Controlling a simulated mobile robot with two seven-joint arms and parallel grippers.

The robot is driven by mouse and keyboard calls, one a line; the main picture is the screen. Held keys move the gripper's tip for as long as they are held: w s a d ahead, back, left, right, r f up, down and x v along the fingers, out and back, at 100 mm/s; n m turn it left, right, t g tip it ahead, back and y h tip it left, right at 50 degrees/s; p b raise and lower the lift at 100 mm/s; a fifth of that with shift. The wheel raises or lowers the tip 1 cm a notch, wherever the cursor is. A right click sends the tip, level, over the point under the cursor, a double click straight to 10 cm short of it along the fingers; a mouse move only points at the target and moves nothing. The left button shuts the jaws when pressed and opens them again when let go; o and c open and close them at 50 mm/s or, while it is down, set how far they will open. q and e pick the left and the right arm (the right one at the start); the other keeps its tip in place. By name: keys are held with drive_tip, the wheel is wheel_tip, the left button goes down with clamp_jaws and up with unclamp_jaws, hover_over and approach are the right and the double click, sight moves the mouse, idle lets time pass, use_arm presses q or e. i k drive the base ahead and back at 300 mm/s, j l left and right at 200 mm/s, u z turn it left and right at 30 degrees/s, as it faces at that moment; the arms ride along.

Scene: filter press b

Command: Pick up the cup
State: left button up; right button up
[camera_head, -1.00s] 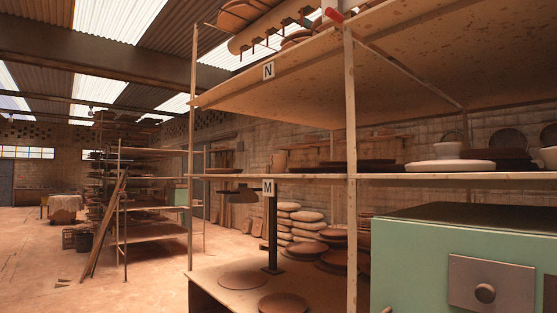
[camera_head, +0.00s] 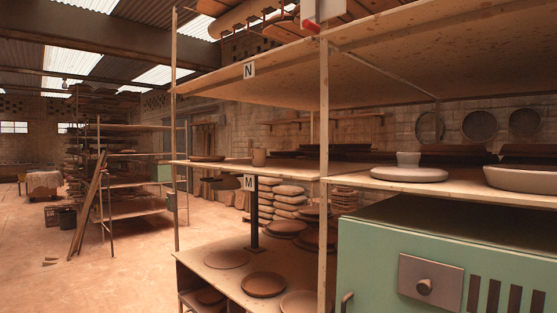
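Two cup-like things stand on the middle shelf. A small brown cup (camera_head: 259,157) stands upright near the front edge, above the M label. A pale cup (camera_head: 408,159) stands on a cream round plate (camera_head: 408,174) further right, above the green cabinet. I cannot tell which of them the task means. Neither of my grippers is in view.
The wooden rack's front post (camera_head: 323,180) stands between the two cups. A green cabinet (camera_head: 430,260) fills the lower right. A wide pale bowl (camera_head: 521,177) sits on the shelf at far right. Round clay plates (camera_head: 263,284) lie on the low shelf. The floor (camera_head: 120,265) at left is open.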

sight(259, 155)
drive_tip(key=j+z, duration=0.1)
drive_tip(key=z, duration=0.3)
drive_tip(key=i+j+z, duration=0.15)
drive_tip(key=z, duration=0.2)
drive_tip(key=j+z, duration=0.15)
drive_tip(key=z, duration=0.25)
drive_tip(key=j+z, duration=0.25)
drive_tip(key=j, duration=0.15)
drive_tip(key=i+j+z, duration=0.1)
drive_tip(key=j+z, duration=0.2)
drive_tip(key=j, duration=0.15)
drive_tip(key=j+z, duration=0.15)
drive_tip(key=j, duration=0.3)
drive_tip(key=k+j+z, duration=0.1)
drive_tip(key=j, duration=0.95)
drive_tip(key=k+j, duration=0.15)
drive_tip(key=j, duration=0.45)
drive_tip(key=j+z, duration=0.1)
drive_tip(key=j, duration=0.5)
